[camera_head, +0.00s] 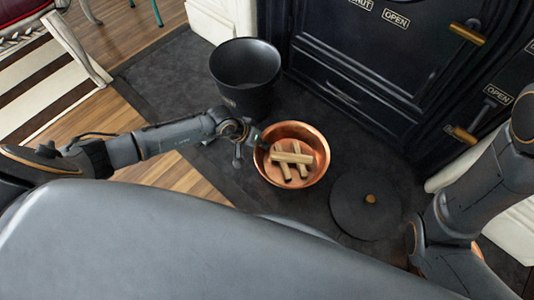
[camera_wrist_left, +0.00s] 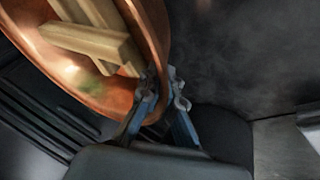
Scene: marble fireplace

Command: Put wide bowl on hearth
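The wide bowl (camera_head: 318,150) is copper, with several pale wooden sticks (camera_head: 291,159) lying crossed inside it. It is over the dark hearth (camera_head: 300,217), and I cannot tell whether its base touches it. My left gripper (camera_head: 256,136) is at the bowl's left rim. In the left wrist view, the fingers of my left gripper (camera_wrist_left: 166,86) are close together, one on each side of the rim of the wide bowl (camera_wrist_left: 98,88). They look shut on it. My right arm is at the right edge, but its gripper does not show.
A black bucket (camera_head: 246,97) stands behind and left of the bowl. A round black lid (camera_head: 352,208) with a wooden knob lies to the right. The black stove (camera_head: 360,75) is behind. A chair (camera_head: 55,25) is at upper left.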

